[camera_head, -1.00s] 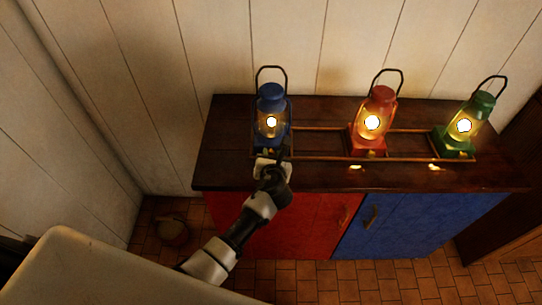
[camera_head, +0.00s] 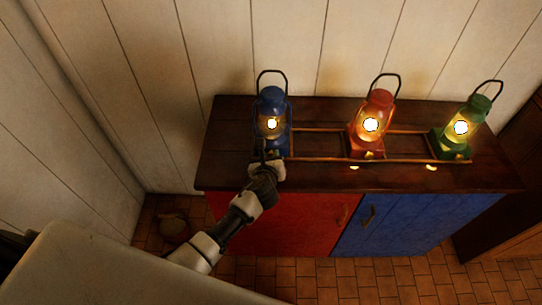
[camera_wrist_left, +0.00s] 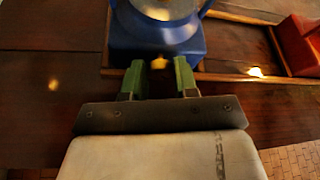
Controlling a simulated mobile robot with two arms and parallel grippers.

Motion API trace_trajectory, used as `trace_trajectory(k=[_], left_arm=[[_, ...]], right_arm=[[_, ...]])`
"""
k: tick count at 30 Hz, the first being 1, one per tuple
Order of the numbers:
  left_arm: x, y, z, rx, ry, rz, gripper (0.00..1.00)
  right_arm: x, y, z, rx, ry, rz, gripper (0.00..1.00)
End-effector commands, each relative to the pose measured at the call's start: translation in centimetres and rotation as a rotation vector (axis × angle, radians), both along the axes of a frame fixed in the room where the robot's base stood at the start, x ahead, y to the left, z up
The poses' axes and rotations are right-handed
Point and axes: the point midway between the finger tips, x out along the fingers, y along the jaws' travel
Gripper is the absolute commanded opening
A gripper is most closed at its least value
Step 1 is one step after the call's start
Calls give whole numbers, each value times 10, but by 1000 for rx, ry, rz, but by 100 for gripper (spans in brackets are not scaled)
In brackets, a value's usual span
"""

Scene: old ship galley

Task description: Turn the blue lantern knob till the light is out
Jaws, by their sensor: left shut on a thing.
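The blue lantern (camera_head: 272,104) stands upright at the left end of the dark wooden counter top. Its light is lit, with a small bright spot behind the glass. In the left wrist view, its blue base (camera_wrist_left: 150,42) is just ahead of my fingers. My left gripper (camera_head: 267,154) is at the front of that base. My right gripper is not in view.
A lit red lantern (camera_head: 372,112) and a lit green lantern (camera_head: 468,115) stand to the right within a low wooden rail (camera_head: 325,159). Below the dark top (camera_head: 230,180) are a red door (camera_head: 300,225) and a blue door (camera_head: 420,225). A plank wall is behind.

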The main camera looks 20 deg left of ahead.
Motion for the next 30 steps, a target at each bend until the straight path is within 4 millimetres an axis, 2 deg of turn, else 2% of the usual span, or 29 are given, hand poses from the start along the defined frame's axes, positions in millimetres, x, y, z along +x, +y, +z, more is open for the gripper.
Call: trace_trajectory(k=[9, 23, 24, 28, 30], left_arm=[[0, 1, 0, -107, -30, -1, 5], [0, 1, 0, -121, -33, 0, 5], [0, 1, 0, -121, -33, 0, 32], [0, 1, 0, -120, -33, 0, 52], [0, 1, 0, -120, -33, 0, 55]], right_arm=[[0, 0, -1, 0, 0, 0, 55], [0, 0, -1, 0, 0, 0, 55], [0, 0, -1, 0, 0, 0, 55], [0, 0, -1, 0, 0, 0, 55], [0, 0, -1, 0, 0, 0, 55]])
